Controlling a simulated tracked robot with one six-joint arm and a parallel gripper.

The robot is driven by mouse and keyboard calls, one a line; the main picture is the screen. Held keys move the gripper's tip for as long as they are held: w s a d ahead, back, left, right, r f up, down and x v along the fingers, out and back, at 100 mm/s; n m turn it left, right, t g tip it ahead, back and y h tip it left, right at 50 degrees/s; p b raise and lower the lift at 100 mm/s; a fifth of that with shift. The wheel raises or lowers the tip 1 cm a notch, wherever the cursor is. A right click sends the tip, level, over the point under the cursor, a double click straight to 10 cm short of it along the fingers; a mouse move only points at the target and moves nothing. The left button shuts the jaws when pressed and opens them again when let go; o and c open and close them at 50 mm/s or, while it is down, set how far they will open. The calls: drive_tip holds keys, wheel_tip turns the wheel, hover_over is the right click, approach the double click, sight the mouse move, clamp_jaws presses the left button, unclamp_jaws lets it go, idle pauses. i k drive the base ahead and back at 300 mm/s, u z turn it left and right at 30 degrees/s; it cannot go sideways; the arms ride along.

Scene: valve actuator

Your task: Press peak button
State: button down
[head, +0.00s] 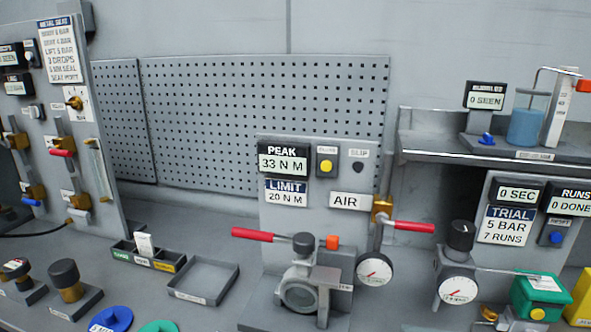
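A grey upright panel (345,228) stands on the bench near the middle of the head view. Its PEAK display (284,160) reads 33 N M, with a LIMIT plate (286,193) of 20 N M below it. My gripper is not in view. Nothing visibly touches or covers the yellow button.
In front of the panel are a valve with a red-handled lever (252,235), a gauge (374,270) and a second red handle (414,226). An AIR plate (350,201) is below the button. An empty tray (203,280) lies left. A shelf (490,153) overhangs on the right.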

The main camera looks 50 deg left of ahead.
sight(326, 165)
drive_tip(key=u, duration=3.7)
drive_tip(key=i, duration=1)
